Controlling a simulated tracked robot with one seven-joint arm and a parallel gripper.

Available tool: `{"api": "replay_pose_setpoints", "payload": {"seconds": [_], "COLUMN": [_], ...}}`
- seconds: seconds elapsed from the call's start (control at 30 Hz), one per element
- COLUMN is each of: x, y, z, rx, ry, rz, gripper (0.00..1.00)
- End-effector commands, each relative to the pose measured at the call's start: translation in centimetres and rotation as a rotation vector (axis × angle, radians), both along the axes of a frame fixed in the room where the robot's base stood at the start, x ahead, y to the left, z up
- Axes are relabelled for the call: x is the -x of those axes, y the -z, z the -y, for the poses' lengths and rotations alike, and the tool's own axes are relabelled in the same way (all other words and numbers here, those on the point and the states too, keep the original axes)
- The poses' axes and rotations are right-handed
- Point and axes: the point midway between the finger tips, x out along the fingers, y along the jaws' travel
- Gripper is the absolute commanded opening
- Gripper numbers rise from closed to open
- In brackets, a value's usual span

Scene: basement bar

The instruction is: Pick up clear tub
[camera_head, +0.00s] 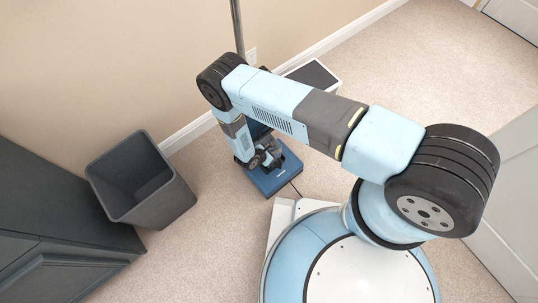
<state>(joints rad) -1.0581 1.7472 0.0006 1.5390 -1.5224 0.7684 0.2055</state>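I cannot make out a clear tub in the head view. My gripper (262,160) hangs from the end of my folded arm, low over or in front of a dark blue object (284,180) on the carpet. The gripper and arm cover part of this object. The fingers are small and dark, so I cannot tell whether they are open or shut, or whether they touch the blue object.
An empty dark grey bin (178,205) stands left, beside a dark cabinet (60,265). A thin pole (237,25) rises by the beige wall. A white-edged dark object (315,75) lies behind my arm. Carpet (400,65) is clear at upper right; white doors (510,190) stand right.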

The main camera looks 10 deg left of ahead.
Motion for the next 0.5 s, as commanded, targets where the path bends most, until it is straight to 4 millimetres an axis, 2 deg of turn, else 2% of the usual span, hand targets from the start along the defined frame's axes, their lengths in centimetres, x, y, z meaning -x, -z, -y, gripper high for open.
{"api": "replay_pose_setpoints", "payload": {"seconds": [0.13, 0.37, 0.5], "x": [-0.83, -0.94, -0.93], "y": [1.12, 1.20, 1.19], "z": [0.68, 0.74, 0.74], "rx": [-0.001, -0.001, -0.001], "ry": [-0.001, -0.001, -0.001], "rz": [0.000, 0.000, 0.000], "gripper": [0.33, 0.33, 0.20]}}
